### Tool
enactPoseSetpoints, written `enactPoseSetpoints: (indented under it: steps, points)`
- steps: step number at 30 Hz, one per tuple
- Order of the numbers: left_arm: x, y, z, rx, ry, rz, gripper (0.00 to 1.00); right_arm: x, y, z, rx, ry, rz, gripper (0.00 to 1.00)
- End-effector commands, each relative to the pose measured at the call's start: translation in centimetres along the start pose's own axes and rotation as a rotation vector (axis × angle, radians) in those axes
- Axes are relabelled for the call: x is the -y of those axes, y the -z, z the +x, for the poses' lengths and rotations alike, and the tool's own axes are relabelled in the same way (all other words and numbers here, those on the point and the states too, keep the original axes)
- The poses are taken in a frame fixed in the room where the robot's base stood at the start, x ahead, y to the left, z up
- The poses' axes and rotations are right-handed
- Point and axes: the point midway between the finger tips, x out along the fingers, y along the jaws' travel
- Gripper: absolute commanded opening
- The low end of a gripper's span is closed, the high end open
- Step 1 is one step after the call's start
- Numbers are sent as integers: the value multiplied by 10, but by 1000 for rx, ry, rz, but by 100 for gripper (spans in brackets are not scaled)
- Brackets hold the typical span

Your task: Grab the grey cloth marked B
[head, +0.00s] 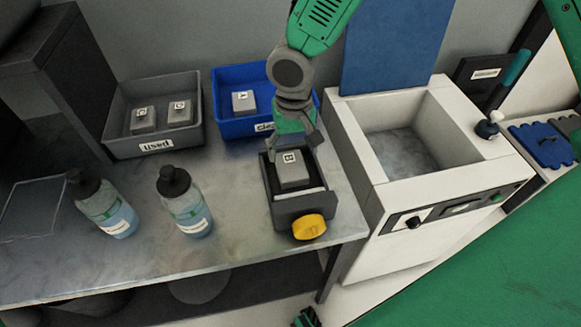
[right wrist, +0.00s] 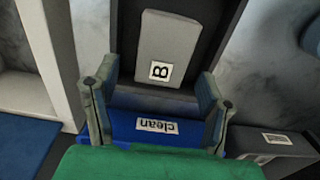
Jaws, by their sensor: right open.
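The grey cloth marked B (head: 291,171) is a folded grey block with a white label. It lies in a dark grey holder (head: 297,207) with a yellow knob (head: 309,227), at the table's right end. In the right wrist view the cloth (right wrist: 168,40) is at the top centre, beyond the fingertips. My right gripper (head: 294,142) is just above the far end of the cloth. In the right wrist view my right gripper (right wrist: 155,88) is open, its fingers spread apart with nothing between them.
A blue bin labelled clean (head: 228,78) holds one grey cloth (head: 244,101). A grey bin labelled used (head: 112,112) holds two others. Two spray bottles (head: 105,208) (head: 186,203) stand on the table. A white basin unit (head: 360,145) stands right of the holder.

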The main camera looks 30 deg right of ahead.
Motion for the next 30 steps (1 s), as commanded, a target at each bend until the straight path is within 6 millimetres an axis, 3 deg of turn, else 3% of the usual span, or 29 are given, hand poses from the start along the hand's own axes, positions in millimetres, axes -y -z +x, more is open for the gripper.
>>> enactPoseSetpoints:
  steps: [5,12,22,25,30]
  points:
    - [0,0,1,-1,0,0,74,1,-1,13,0,0,-1,66]
    - [0,0,3,-1,0,0,74,4,-1,49,0,0,-2,66]
    - [0,0,3,-1,0,0,74,4,-1,55,-3,1,-2,66]
    - [0,0,3,-1,0,0,74,4,0,55,-3,1,-2,32]
    - [0,0,3,-1,0,0,74,4,0,55,-3,1,-2,32]
